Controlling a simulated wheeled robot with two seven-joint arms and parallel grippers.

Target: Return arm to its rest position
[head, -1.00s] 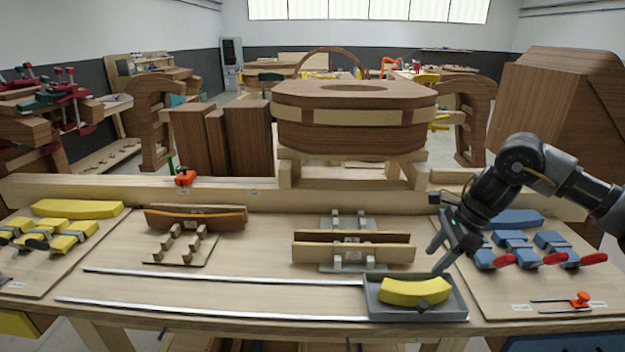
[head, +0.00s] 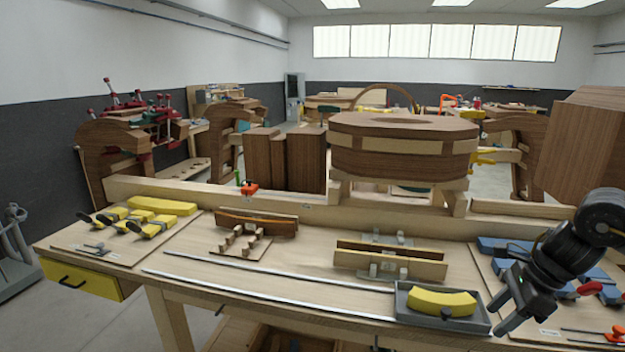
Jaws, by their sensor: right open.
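My right gripper (head: 505,313) is open and empty. Its fingertips point down and left, just right of a grey tray (head: 480,323) at the front of the workbench. A curved yellow block (head: 442,302) lies in the tray, apart from the fingers. The right arm comes in from the right edge and hides part of the blue blocks behind it.
The workbench (head: 300,270) carries a board with yellow blocks (head: 161,206), wooden forms (head: 256,222), parallel wooden strips (head: 390,263), long metal rails (head: 260,299) and blue blocks (head: 505,246). A large wooden form (head: 400,150) stands behind.

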